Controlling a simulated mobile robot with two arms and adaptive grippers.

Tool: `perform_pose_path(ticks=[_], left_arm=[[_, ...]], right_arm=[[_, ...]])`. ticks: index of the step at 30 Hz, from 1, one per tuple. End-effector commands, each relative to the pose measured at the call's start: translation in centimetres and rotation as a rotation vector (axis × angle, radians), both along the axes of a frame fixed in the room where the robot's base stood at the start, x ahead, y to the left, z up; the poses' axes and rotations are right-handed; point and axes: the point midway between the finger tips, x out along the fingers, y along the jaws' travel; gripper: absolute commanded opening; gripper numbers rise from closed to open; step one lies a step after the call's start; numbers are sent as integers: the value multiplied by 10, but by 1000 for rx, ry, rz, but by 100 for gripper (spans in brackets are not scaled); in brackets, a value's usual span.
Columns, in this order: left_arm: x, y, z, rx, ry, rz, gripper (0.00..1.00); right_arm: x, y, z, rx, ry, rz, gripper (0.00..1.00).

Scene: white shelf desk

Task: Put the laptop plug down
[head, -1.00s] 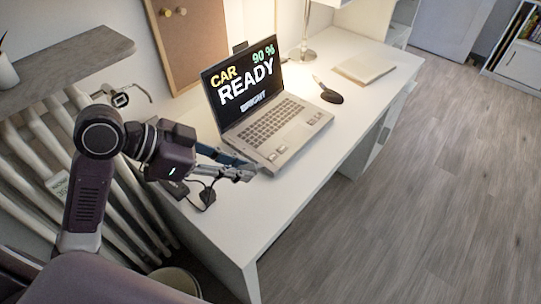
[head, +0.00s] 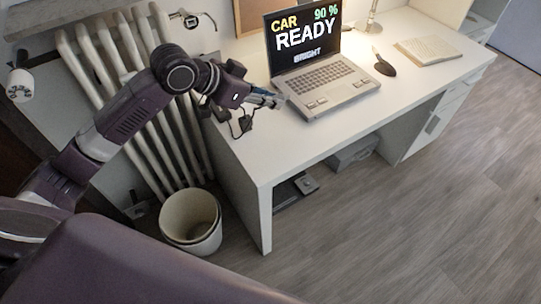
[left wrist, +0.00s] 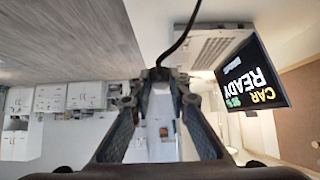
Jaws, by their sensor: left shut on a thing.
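The laptop plug (left wrist: 160,73) is a small dark piece between the fingertips of my left gripper (head: 279,101) in the left wrist view. A black cable (left wrist: 182,38) runs from it. The gripper is shut on the plug, just left of the front left corner of the open laptop (head: 328,83). In the head view the plug itself is too small to make out. The laptop also shows upside down in the left wrist view (left wrist: 262,76), its screen reading "CAR READY". My right gripper is not in view.
The white desk (head: 290,150) has bare surface in front of the laptop. A dark cable and adapter (head: 241,125) lie by the desk's left edge. A radiator (head: 150,120) and bin (head: 190,222) stand left.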

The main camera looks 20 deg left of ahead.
Motion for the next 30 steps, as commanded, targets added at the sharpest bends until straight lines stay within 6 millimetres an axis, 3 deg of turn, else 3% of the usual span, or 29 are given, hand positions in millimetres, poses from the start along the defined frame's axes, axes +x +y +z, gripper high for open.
perform_pose_path(ticks=[6, 15, 23, 30], left_arm=[[-2, -1, -59, -2, 10, 0, 0], [-2, 0, -130, -1, 6, 0, 0], [-1, 0, -152, 0, 4, -2, 0], [-1, 0, -186, -1, 6, 0, 0]], right_arm=[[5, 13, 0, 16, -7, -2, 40], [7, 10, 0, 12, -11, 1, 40], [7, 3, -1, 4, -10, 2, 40], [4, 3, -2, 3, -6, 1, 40]])
